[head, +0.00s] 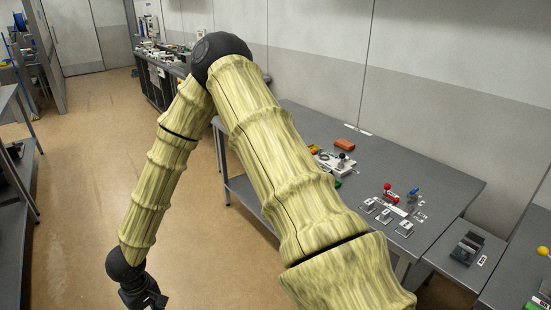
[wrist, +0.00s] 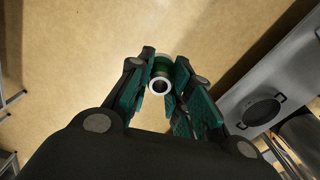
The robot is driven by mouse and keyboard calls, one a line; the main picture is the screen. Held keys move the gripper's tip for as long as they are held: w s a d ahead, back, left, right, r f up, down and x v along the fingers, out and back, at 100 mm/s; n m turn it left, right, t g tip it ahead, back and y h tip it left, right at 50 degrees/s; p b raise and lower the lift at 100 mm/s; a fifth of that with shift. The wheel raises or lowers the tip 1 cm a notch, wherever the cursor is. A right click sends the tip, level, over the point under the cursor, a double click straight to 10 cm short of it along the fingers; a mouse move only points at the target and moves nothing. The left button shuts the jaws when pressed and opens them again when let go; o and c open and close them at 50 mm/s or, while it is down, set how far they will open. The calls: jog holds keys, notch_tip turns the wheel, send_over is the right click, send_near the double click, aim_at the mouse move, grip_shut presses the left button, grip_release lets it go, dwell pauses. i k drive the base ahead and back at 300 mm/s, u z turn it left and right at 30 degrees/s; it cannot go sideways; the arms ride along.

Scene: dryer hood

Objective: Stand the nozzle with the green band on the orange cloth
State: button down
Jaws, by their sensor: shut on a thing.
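My gripper (wrist: 164,72) is shut on a nozzle (wrist: 159,86) in the wrist view. The nozzle shows a pale round end with an open bore, and a green band behind it, between the green finger pads. In the head view my gripper (head: 146,298) hangs low at the bottom left, over the floor and away from the tables; the nozzle cannot be made out there. An orange piece (head: 345,144) lies on the grey table (head: 425,172); it is too small to tell whether it is the cloth.
The table also carries a joystick box (head: 336,162), red (head: 388,192) and blue (head: 413,194) topped items and several small grey blocks. A lower side table (head: 450,262) stands right. The wrist view shows a metal surface with a dark round opening (wrist: 262,111). Open floor lies left.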

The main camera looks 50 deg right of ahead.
aim_at(344, 142)
jog(key=z, duration=0.15)
jog(key=i, duration=1.4)
jog(key=z, duration=1.2)
jog(key=i, duration=0.75)
jog(key=z, duration=1.2)
jog(key=i, duration=0.35)
jog(key=z, duration=0.2)
